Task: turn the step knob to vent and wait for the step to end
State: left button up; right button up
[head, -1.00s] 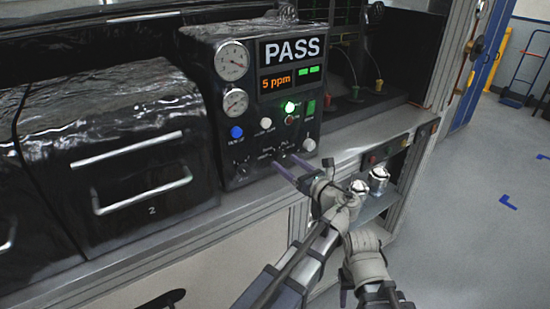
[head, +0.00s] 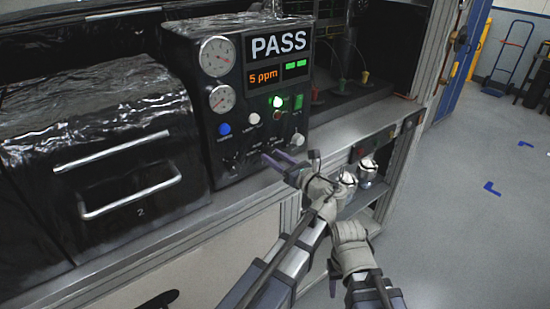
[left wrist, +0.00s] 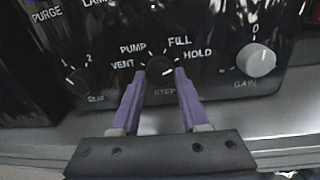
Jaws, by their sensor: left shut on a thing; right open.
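The step knob (left wrist: 159,69) is a small black knob on the black panel of the test unit (head: 180,60).
A white gain knob (left wrist: 256,60) is right of the step knob. Silver housings (head: 366,172) stand right of my left wrist. A drawer unit (head: 125,160) is left.

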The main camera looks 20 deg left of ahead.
pick_arm(q)
grip_shut()
jog(key=n+p, duration=0.1)
jog(key=n, duration=0.5)
jog(key=shift+n+h, duration=0.3)
jog(key=n, duration=0.3)
jog(key=shift+r, duration=0.1)
jog(key=n, duration=0.3)
jog(key=shift+s+n+h+p, duration=0.1)
jog(key=shift+n+h+p, duration=0.2)
jog(key=shift+n+p, duration=0.1)
jog(key=n, duration=0.6)
jog(key=shift+t, duration=0.4)
jog(key=n, duration=0.6)
jog(key=shift+s+a+t+h, duration=0.1)
jog(key=shift+t+h, duration=0.2)
